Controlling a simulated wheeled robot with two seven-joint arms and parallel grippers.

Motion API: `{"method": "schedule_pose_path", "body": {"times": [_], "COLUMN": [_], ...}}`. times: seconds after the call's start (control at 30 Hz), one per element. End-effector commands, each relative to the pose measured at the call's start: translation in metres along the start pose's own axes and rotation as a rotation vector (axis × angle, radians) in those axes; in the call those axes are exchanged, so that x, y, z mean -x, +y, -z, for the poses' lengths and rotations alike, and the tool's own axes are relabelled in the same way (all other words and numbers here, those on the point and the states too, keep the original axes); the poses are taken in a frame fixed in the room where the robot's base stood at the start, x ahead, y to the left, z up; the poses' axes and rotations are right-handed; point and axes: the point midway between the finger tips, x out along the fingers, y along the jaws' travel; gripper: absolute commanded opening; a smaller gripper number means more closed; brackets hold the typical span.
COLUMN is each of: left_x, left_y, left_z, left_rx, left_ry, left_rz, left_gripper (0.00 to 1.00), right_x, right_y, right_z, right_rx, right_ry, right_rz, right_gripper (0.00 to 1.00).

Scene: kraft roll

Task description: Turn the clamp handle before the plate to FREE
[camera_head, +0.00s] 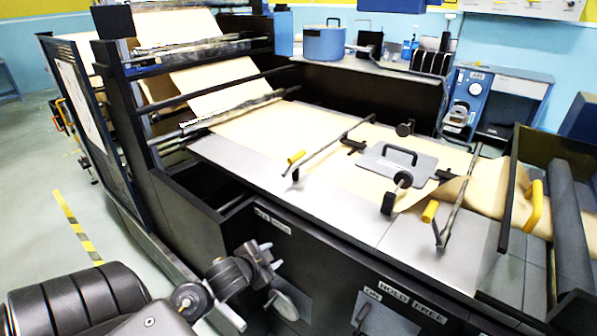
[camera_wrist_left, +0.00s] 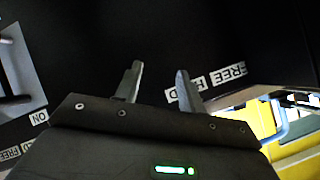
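A grey plate with a black handle (camera_head: 425,168) lies on the brown paper. HOLD and FREE labels (camera_head: 270,218) sit on the dark front panel below this side; the handle's setting is not clear. My left gripper (camera_head: 255,290) is open and empty, low in front of the panel, below and apart from the yellow-tipped handle. In the left wrist view its fingers (camera_wrist_left: 158,85) stand apart, with FREE (camera_wrist_left: 229,75) and HOLD labels beyond. My right gripper is out of view.
Another bar with a yellow handle (camera_head: 430,211) stands right of the plate. The front panel carries a silver lever (camera_head: 285,302) and a second lever beside an ON label (camera_head: 373,293). A yellow grip (camera_head: 535,205) is by the right roller.

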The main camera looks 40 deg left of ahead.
Motion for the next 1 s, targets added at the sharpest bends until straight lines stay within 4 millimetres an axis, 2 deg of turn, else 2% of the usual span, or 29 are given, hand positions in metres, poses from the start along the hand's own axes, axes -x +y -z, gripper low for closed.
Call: {"method": "schedule_pose_path", "body": {"times": [0.03, 0.1, 0.2, 0.33, 0.43, 0.67, 0.87, 1.0], "left_x": [0.011, 0.021, 0.034, 0.050, 0.058, 0.057, 0.036, 0.013], "left_y": [-0.031, -0.067, -0.110, -0.147, -0.159, -0.163, -0.169, -0.174], "left_z": [0.029, 0.064, 0.106, 0.146, 0.161, 0.167, 0.183, 0.198], "left_rx": [-0.052, -0.123, -0.221, -0.319, -0.357, -0.364, -0.362, -0.360], "left_ry": [0.077, 0.184, 0.322, 0.455, 0.505, 0.519, 0.519, 0.519], "left_rz": [0.049, 0.112, 0.190, 0.261, 0.285, 0.291, 0.292, 0.292], "left_gripper": [0.40, 0.40, 0.40, 0.40, 0.40, 0.40, 0.40, 0.40], "right_x": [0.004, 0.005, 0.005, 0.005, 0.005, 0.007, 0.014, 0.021], "right_y": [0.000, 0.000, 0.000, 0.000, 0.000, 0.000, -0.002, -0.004], "right_z": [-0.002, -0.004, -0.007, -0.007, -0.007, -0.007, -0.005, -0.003], "right_rx": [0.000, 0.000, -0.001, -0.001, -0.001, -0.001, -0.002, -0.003], "right_ry": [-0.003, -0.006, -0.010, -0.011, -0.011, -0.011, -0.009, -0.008], "right_rz": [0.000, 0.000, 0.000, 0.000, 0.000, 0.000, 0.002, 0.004], "right_gripper": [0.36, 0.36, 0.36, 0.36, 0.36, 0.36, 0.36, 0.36]}}
